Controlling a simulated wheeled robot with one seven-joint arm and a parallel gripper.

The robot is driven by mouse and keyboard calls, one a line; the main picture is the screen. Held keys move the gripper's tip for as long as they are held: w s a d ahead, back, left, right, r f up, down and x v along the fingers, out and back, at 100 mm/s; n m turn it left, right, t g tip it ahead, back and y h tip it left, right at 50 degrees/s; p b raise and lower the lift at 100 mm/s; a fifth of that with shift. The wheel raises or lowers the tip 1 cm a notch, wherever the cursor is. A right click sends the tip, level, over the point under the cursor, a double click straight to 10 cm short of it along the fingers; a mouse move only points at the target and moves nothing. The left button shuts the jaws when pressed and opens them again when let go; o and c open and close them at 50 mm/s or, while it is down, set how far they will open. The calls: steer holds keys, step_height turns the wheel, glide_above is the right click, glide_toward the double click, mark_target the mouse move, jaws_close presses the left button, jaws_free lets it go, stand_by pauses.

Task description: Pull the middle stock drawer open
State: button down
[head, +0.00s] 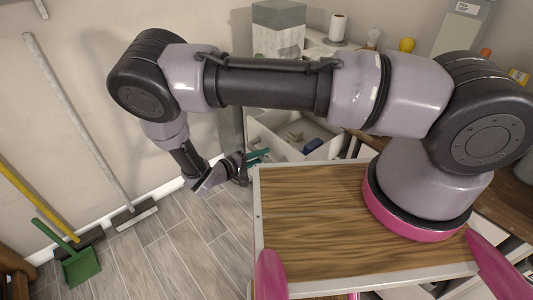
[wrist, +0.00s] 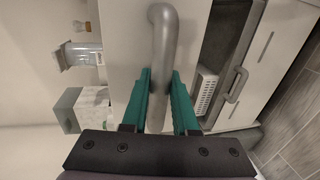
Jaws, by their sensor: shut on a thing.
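My gripper (wrist: 160,78) has its teal fingers closed on either side of a grey bar handle (wrist: 163,30) in the wrist view. The handle is on a pale drawer front (wrist: 128,35). In the head view my gripper (head: 256,158) is at the front of a white drawer (head: 262,136), left of the wooden top. That drawer stands open, and a blue item (head: 312,145) and other small things show inside. The handle is hidden in the head view. I cannot tell from these views alone which level this drawer is.
A second pale front with a grey handle (wrist: 236,88) is beside it in the wrist view; a white basket (wrist: 206,90) shows in the dark gap between. Brooms and a green dustpan (head: 80,266) stand left. The floor (head: 190,250) below my gripper is clear.

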steer(key=c, duration=0.7)
jaws_free()
steer(key=shift+s+a, duration=0.1)
steer(key=v, duration=1)
steer(key=shift+s+a, duration=0.15)
steer(key=shift+a, duration=0.1)
steer(key=shift+r, duration=0.1)
